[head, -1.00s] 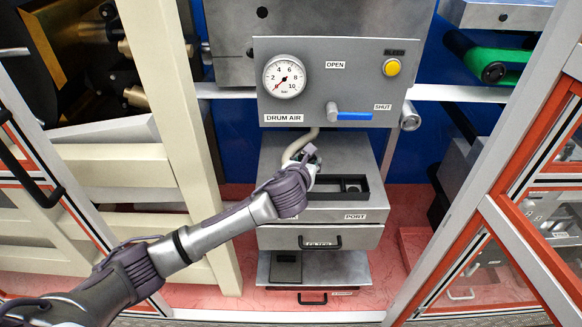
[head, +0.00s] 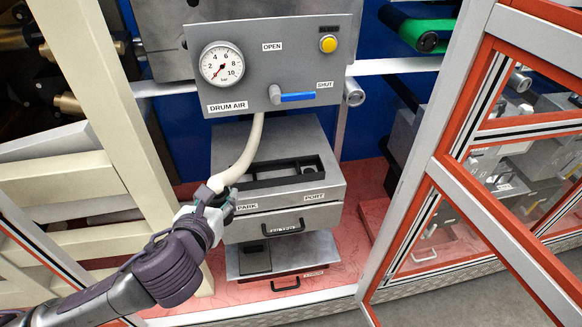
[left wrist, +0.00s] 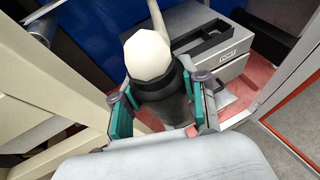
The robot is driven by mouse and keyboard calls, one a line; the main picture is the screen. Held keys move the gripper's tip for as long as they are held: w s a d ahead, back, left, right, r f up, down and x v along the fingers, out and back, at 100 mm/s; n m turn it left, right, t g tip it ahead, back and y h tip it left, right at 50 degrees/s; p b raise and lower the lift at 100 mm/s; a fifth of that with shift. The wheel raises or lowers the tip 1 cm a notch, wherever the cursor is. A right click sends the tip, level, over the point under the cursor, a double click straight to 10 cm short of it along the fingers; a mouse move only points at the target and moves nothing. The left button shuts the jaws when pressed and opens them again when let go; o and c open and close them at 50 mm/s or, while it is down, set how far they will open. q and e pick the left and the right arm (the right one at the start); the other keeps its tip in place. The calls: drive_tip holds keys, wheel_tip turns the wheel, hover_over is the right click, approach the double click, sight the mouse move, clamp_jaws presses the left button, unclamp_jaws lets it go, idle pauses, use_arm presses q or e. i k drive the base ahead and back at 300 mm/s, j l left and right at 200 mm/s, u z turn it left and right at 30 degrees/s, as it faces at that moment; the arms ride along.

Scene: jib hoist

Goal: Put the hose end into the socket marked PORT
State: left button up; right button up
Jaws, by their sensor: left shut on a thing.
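My left gripper (head: 222,199) is shut on the hose end, at the front left corner of the grey box. In the left wrist view the hose end is a black cylinder (left wrist: 165,97) between the teal finger pads, below the pale hose. The cream hose (head: 245,150) curves down from the panel to my gripper. The box top has a dark recess (head: 262,182) with a socket (head: 307,170) at its right part. The PORT label (head: 314,197) is on the front edge below that socket. The PARK label (head: 247,206) is at the left. My right gripper is out of view.
The DRUM AIR panel (head: 290,80) stands above the box, with a gauge (head: 221,64), a yellow button (head: 328,44) and a blue-handled lever (head: 297,97). A cream post (head: 110,100) stands left. An orange-framed glass door (head: 440,200) stands right.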

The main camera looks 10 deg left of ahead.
sight(309, 172)
drive_tip(key=j+z, duration=0.1)
drive_tip(key=z, duration=1.4)
drive_tip(key=k+j+z, duration=0.1)
drive_tip(key=k+j, duration=0.2)
drive_tip(key=k+j+z, duration=0.1)
drive_tip(key=k+j, duration=0.2)
drive_tip(key=j, duration=0.2)
drive_tip(key=i+j, duration=0.15)
